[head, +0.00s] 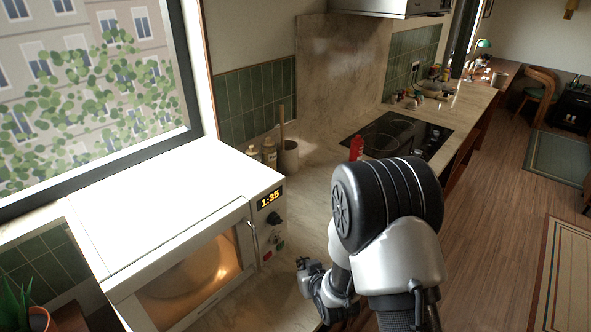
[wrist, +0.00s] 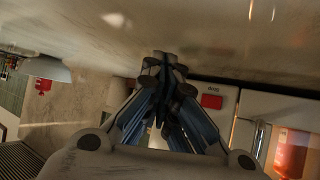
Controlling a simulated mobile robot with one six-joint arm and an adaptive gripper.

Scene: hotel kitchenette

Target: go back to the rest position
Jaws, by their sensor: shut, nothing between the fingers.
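My gripper (head: 303,264) is low over the front part of the counter (head: 310,205), just right of the microwave, in the head view. My arm hides part of the counter behind it. In the wrist view the gripper's fingertips (wrist: 165,62) are together with nothing between them. Whether the fingertips touch the counter, I cannot tell. The white microwave (head: 170,205) has its door shut, its inside lit orange and its display reading 1:35. Its red button (wrist: 210,101) shows close beyond the fingers in the wrist view.
A red bottle (head: 356,148) stands by the black hob (head: 395,137), beyond my arm. A utensil crock (head: 288,156) and small jars (head: 269,152) stand behind the microwave. A potted plant (head: 38,318) is at the lower left. The wooden floor (head: 500,200) at right is open.

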